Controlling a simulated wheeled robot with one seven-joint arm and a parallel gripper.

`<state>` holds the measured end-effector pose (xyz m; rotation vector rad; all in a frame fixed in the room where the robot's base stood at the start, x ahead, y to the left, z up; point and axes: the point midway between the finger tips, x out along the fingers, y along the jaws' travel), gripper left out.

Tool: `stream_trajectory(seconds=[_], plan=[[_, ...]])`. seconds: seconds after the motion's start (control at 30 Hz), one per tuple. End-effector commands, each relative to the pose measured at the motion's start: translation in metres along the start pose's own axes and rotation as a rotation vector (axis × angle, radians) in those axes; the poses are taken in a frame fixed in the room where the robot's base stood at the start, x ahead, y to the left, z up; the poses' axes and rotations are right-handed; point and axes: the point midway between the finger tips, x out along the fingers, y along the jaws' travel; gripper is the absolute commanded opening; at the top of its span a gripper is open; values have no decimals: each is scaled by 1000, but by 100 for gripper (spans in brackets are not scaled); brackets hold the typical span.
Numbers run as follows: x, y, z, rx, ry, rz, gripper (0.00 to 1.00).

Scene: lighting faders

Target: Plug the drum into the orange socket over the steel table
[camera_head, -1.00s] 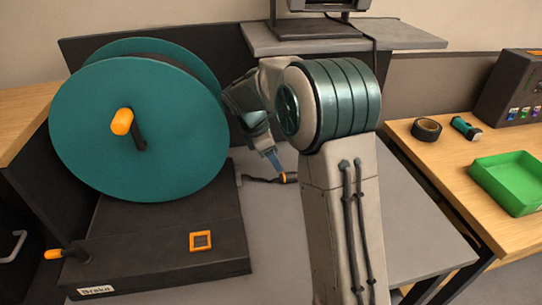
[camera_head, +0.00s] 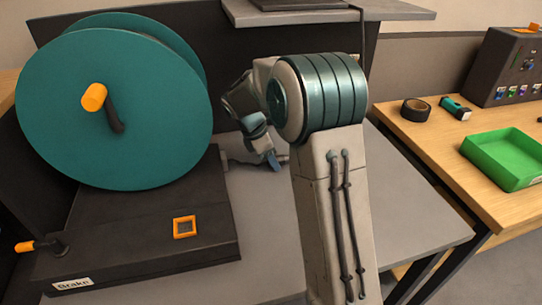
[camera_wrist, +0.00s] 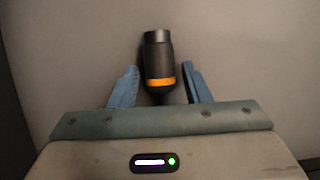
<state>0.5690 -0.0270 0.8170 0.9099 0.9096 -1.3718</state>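The teal drum (camera_head: 110,150) stands on a dark base at the left of the grey steel table (camera_head: 405,225), with an orange-knobbed crank on its face. Its black plug with an orange band (camera_wrist: 159,58) lies between my gripper's two blue fingers (camera_wrist: 160,88) in the wrist view. Gaps show on both sides of the plug, so the gripper is open around it and not closed on it. In the head view my gripper (camera_head: 274,160) points down near the tabletop, right of the drum base, and my arm hides most of the plug. I cannot make out an orange socket.
A dark panel (camera_head: 325,60) stands behind the table, with a grey shelf (camera_head: 400,10) above. At right, a wooden bench (camera_head: 430,150) holds a tape roll (camera_head: 416,110), a green tray (camera_head: 505,158) and a dark box (camera_head: 507,70). An orange-framed square (camera_head: 185,227) is on the drum base.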

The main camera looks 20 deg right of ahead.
Motion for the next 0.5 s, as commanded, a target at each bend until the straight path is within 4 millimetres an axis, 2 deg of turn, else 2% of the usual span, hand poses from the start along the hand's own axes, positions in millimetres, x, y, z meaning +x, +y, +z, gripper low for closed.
stream_trajectory(seconds=[0.03,0.1,0.27,0.5], plan=[[0,0,0,0,0,0,28],[0,0,0,0,0,0,8],[-1,0,0,0,0,0,8],[-16,0,7,0,0,0,8]])
